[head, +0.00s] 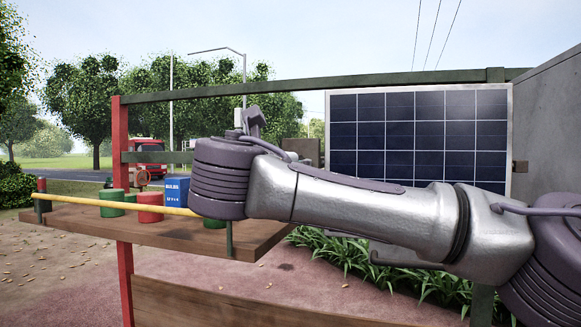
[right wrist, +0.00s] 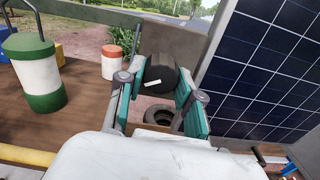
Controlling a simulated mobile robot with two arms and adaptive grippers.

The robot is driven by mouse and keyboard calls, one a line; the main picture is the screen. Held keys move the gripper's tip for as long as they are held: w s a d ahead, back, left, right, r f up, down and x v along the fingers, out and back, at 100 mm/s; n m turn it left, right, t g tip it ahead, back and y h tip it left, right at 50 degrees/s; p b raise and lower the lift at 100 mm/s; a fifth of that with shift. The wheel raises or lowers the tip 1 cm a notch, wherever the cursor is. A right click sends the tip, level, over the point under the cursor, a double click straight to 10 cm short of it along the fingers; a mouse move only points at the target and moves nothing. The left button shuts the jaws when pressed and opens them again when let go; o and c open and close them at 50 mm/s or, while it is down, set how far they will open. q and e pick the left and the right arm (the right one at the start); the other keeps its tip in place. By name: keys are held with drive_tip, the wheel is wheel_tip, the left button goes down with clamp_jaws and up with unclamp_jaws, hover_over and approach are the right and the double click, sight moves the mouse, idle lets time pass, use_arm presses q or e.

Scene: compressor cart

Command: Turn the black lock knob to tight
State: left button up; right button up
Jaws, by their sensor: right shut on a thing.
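The black lock knob (right wrist: 168,72) is in the right wrist view, a dark round shape with a short white mark on its face. My right gripper (right wrist: 161,80) has its teal-padded fingers on the left and right sides of the knob, shut on it. In the head view the knob cannot be made out, and my right arm's silver link and purple-grey wrist hide that area. A dark round ring with a hollow middle (right wrist: 158,116) shows below the knob, between the fingers. My left gripper is in neither view.
A wooden shelf (head: 150,228) with a yellow front rail (head: 90,198) bears green and red canisters (head: 150,206) and a blue box (head: 176,190). A green-and-white canister (right wrist: 33,75) stands left of my right gripper. A solar panel (head: 420,130) stands behind the arm.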

drive_tip(key=shift+w+a+m+b, duration=0.1)
drive_tip(key=shift+m+b, duration=2.85)
drive_tip(key=shift+m, duration=3)
drive_tip(key=shift+a+m+b, duration=0.1)
drive_tip(key=shift+m+b, duration=2.85)
drive_tip(key=shift+m, duration=3)
drive_tip(key=shift+d, duration=0.1)
drive_tip(key=o, duration=1.2)
drive_tip(key=shift+r, duration=0.15)
drive_tip(key=shift+c, duration=0.2)
